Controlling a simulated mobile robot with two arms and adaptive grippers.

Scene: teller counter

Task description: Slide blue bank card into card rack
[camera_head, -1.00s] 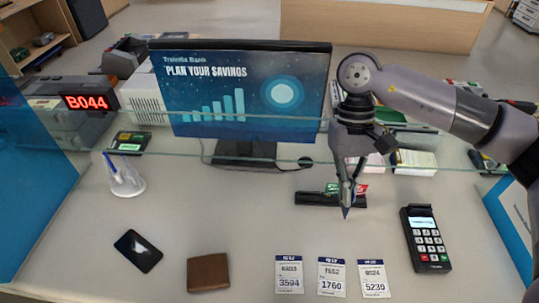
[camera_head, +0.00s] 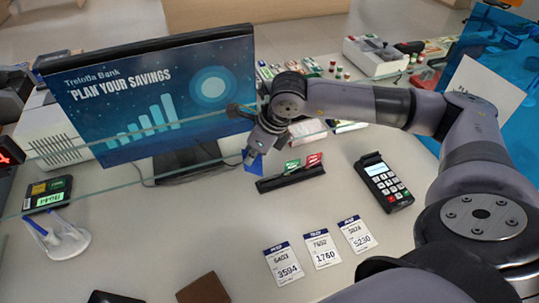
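The blue bank card (camera_head: 254,165) hangs below the fingertips of my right gripper (camera_head: 252,153), which looks shut on its upper part. The black card rack (camera_head: 292,179) lies on the counter, with a green card (camera_head: 292,166) and a red card (camera_head: 314,160) standing in it. The blue card is at the rack's left end, at its back side in the picture. I cannot tell whether the card touches the rack or is above it. My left gripper is not in view.
The monitor (camera_head: 150,95) stands close on the left of my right gripper. A card terminal (camera_head: 384,182) is to the right of the rack. Three numbered tickets (camera_head: 322,250) lie in front. A pen holder (camera_head: 62,240) and a brown wallet (camera_head: 203,289) are further left.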

